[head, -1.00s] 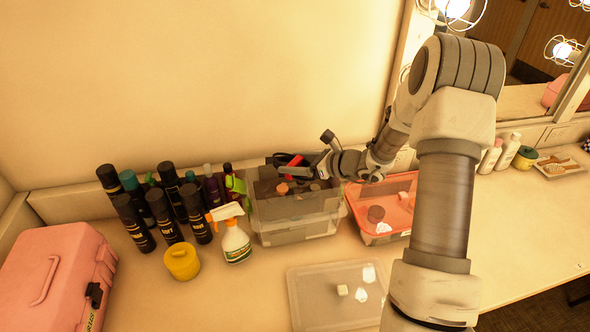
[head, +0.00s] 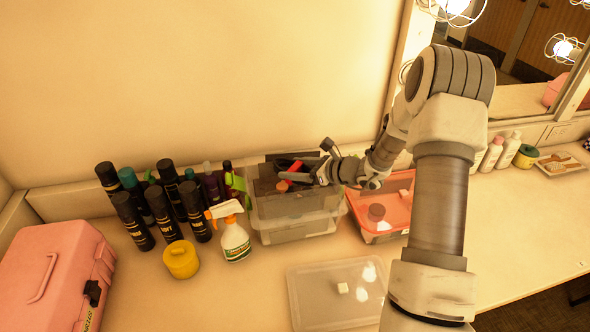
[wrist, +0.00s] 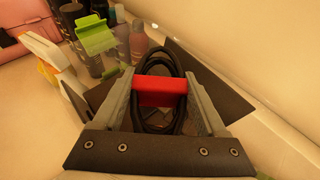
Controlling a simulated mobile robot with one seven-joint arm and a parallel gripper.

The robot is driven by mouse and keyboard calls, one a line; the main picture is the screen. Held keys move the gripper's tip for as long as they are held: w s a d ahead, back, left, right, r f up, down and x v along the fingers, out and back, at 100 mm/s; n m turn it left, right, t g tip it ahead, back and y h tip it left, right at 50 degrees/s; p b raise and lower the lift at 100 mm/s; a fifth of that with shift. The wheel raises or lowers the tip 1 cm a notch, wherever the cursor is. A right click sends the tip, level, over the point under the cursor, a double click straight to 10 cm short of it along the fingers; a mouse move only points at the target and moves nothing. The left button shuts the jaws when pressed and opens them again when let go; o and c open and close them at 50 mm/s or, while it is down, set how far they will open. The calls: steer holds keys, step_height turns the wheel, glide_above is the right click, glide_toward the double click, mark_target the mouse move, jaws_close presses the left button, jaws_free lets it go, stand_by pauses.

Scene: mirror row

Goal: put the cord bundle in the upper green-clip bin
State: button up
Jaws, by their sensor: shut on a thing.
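The cord bundle (wrist: 167,122) is a loop of black cord with a red band, held between my gripper's fingers in the wrist view. In the head view its red part (head: 292,170) shows over the upper green-clip bin (head: 262,207), a clear bin stacked on another clear one. My gripper (head: 297,174) is shut on the bundle, at or just above the bin's opening; I cannot tell whether the bundle touches anything inside. A green clip (head: 236,182) sticks out on the bin's left side and shows in the wrist view (wrist: 95,36). My gripper hides part of the interior.
A spray bottle (head: 235,238) and several dark cans (head: 165,215) stand close on the left. An orange bin (head: 378,228) is right of the stack. A clear lid (head: 310,295) lies in front. A yellow jar (head: 181,259) and pink case (head: 50,275) are farther left.

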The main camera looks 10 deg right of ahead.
steer(key=o, duration=1.5)
steer(key=shift+s+f, duration=0.3)
steer(key=shift+f, duration=0.4)
steer(key=shift+r, duration=0.15)
steer(key=shift+r+p, duration=0.6)
steer(key=shift+p, duration=0.2)
steer(key=v, duration=1.2)
steer(key=shift+w+r+b, duration=0.2)
steer(key=shift+w+b, duration=0.05)
steer(key=shift+b, duration=0.2)
